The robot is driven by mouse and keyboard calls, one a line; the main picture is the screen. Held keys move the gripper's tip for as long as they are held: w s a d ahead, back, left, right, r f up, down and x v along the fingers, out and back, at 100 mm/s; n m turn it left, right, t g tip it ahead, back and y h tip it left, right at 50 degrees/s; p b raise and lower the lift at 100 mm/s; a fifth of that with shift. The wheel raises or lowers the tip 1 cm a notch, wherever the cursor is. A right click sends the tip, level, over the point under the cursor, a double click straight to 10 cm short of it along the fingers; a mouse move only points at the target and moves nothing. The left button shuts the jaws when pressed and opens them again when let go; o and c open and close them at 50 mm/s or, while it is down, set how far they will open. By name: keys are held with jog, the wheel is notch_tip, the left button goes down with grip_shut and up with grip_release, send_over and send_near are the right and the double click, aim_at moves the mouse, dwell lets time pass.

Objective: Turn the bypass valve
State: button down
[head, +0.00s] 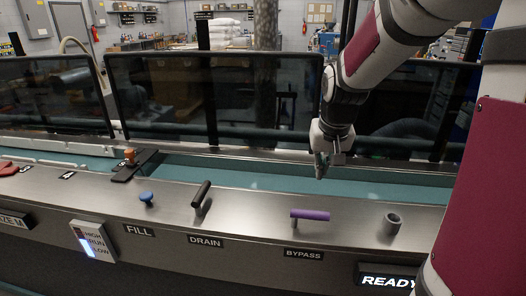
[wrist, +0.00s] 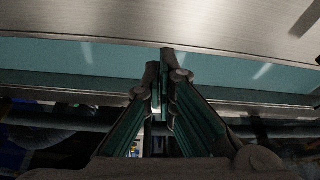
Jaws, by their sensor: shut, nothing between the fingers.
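The bypass valve has a purple bar handle (head: 310,215) on a short stem, standing on the steel panel above the BYPASS label (head: 304,254). The handle lies roughly left to right, along the panel. My gripper (head: 320,174) hangs above and behind the handle, over the teal channel, pointing down and clear of it. In the wrist view my gripper (wrist: 160,58) has its fingertips together, with nothing held. The valve is not visible in the wrist view.
On the same panel stand a black drain handle (head: 201,194), a blue fill knob (head: 146,198) and a grey cylindrical fitting (head: 391,223). A lit READY sign (head: 388,281) is on the front face. Dark clear guard panels (head: 160,95) rise behind the teal channel (head: 262,182).

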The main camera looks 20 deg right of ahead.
aim_at(317, 223)
jog(key=x, duration=0.7)
jog(key=shift+a, duration=0.1)
jog(key=shift+s+f, duration=0.15)
jog(key=shift+f, duration=0.3)
jog(key=shift+s+a+p, duration=0.2)
jog(key=shift+s+a, duration=0.1)
jog(key=shift+s, duration=0.25)
jog(key=shift+s+a+p, duration=0.2)
jog(key=shift+s+a, duration=0.15)
jog(key=shift+s, duration=0.25)
jog(key=shift+s+a+f, duration=0.2)
jog(key=shift+s, duration=0.2)
jog(key=shift+s+a+p, duration=0.3)
jog(key=shift+s, duration=0.45)
jog(key=shift+s+f, duration=0.2)
